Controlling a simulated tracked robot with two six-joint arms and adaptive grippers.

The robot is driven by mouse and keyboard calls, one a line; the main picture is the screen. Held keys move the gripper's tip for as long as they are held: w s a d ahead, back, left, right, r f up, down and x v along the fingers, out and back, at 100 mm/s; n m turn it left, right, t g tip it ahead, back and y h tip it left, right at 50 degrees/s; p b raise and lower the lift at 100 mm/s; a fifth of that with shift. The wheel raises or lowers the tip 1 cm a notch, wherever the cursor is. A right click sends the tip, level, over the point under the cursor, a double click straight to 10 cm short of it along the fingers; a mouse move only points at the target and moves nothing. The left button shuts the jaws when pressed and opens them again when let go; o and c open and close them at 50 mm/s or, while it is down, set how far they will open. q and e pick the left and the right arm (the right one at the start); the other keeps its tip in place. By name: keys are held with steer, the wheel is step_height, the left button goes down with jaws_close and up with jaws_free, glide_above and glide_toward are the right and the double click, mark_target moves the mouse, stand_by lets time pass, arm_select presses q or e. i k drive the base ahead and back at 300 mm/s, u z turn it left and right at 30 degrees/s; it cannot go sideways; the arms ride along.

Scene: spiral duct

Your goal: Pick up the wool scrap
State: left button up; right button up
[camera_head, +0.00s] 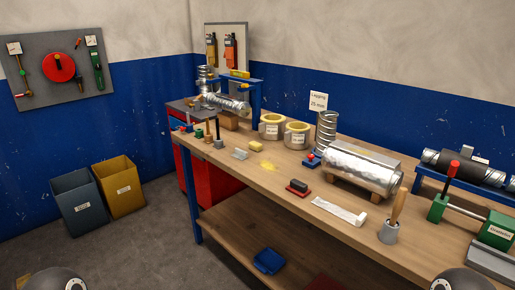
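A small, flat, fuzzy yellow patch, which looks like the wool scrap (263,164), lies on the wooden workbench (233,178), left of its middle. A small grey metal piece (240,153) lies just left of it. Neither of my grippers is in view; only dark rounded parts of my arms show at the bottom left and bottom right corners. Nothing is seen touching the scrap.
Two yellow-lined rolls (297,134) stand behind the scrap. A red-and-black block (298,187), a white strip (340,211) and a silver clad cylinder (362,168) are to its right. A grey bin (77,201) and a yellow bin (119,186) stand on the floor at left.

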mark_target(256, 146)
steer(key=u, duration=0.2)
steer(key=i, duration=0.55)
steer(key=u, duration=0.7)
steer(key=i, duration=0.6)
steer(key=z, duration=0.2)
